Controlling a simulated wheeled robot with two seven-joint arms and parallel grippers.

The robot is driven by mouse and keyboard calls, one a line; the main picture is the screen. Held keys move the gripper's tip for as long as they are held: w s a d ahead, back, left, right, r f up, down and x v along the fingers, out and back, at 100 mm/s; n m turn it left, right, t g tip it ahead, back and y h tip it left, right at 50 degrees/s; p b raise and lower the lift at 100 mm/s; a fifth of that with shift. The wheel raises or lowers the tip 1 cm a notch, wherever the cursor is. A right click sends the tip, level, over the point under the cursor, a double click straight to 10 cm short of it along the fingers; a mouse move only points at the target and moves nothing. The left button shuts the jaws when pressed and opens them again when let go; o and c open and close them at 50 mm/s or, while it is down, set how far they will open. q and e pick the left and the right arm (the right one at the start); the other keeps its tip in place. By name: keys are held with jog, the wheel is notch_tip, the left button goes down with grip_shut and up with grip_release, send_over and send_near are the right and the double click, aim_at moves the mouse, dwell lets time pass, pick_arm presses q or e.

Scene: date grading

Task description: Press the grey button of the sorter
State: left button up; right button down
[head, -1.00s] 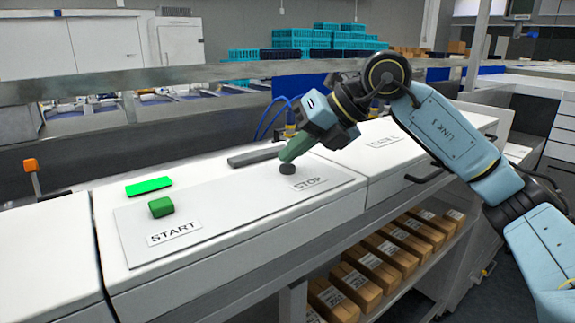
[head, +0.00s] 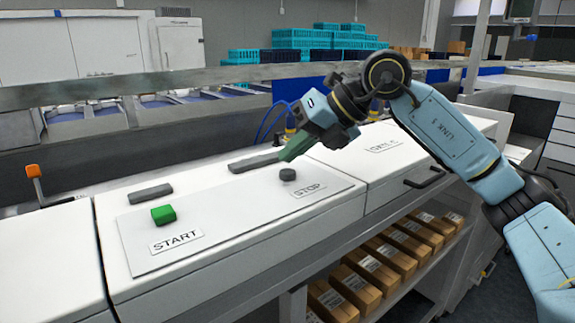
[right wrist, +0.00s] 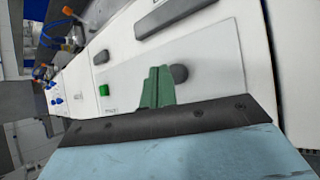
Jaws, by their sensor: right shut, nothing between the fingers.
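The grey button (head: 287,174), a short dark round knob, stands on the sorter's pale panel (head: 220,205) beside the STOP label (head: 308,191). It also shows in the right wrist view (right wrist: 180,74), just right of the fingers. My right gripper (head: 287,156) has green fingers, shut and empty, with their tips a little above and behind the button, apparently clear of it. The fingers show in the right wrist view (right wrist: 158,78). A green button (head: 163,214) stands by the START label (head: 176,240). The bar (head: 150,194) behind it is dark grey. My left gripper is out of view.
A dark grey bar (head: 254,162) lies behind the STOP button, close to my fingers. A metal rail (head: 190,81) runs along behind the sorter. Boxes (head: 388,255) sit on the shelf below. The panel between the two buttons is clear.

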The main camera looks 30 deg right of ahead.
aim_at(294, 172)
notch_tip(294, 172, up, 5)
jog(key=p, duration=0.4)
dwell(0.3)
dwell(0.7)
